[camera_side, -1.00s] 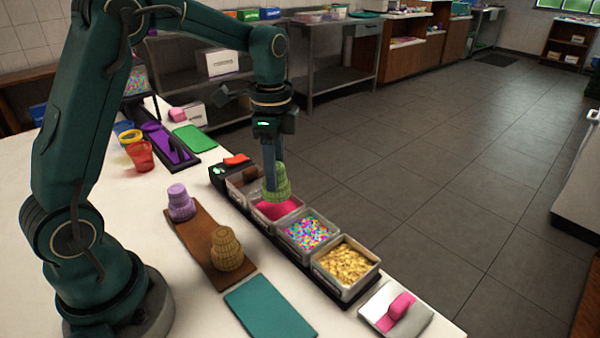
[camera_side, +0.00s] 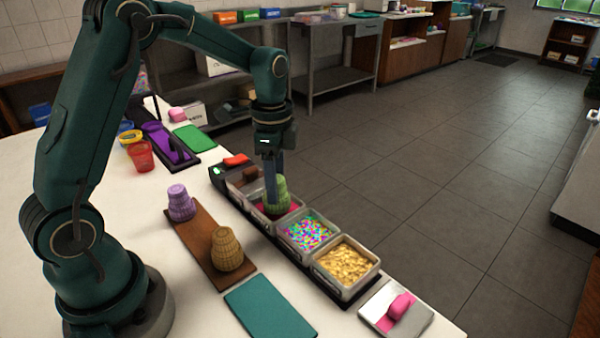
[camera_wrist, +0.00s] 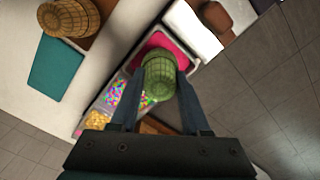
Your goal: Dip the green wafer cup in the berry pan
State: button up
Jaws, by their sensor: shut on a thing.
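The green wafer cup (camera_side: 279,192) is held upside down, wide end up or down not clear, in my gripper (camera_side: 271,188). My gripper is shut on it, and its fingers also show either side of the cup in the wrist view (camera_wrist: 160,95). The cup (camera_wrist: 160,72) is low over the berry pan (camera_side: 293,208), its lower part inside the pan's rim. The pan's pink-red filling (camera_wrist: 152,42) shows around the cup. Whether the cup touches the filling cannot be told.
The sprinkle pan (camera_side: 288,239) and the golden flake pan (camera_side: 320,268) stand in the same row, with a brown-filled pan (camera_side: 236,184) on the other side. A purple cup (camera_side: 181,203) and a tan cup (camera_side: 227,249) stand on a brown board (camera_side: 205,252). A teal mat (camera_side: 268,306) is clear.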

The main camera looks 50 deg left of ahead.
jog(key=shift+f, duration=0.3)
jog(key=shift+f, duration=0.35)
jog(key=shift+f, duration=0.25)
dwell(0.8)
jog(key=shift+r, duration=2)
jog(key=shift+r, duration=2.3)
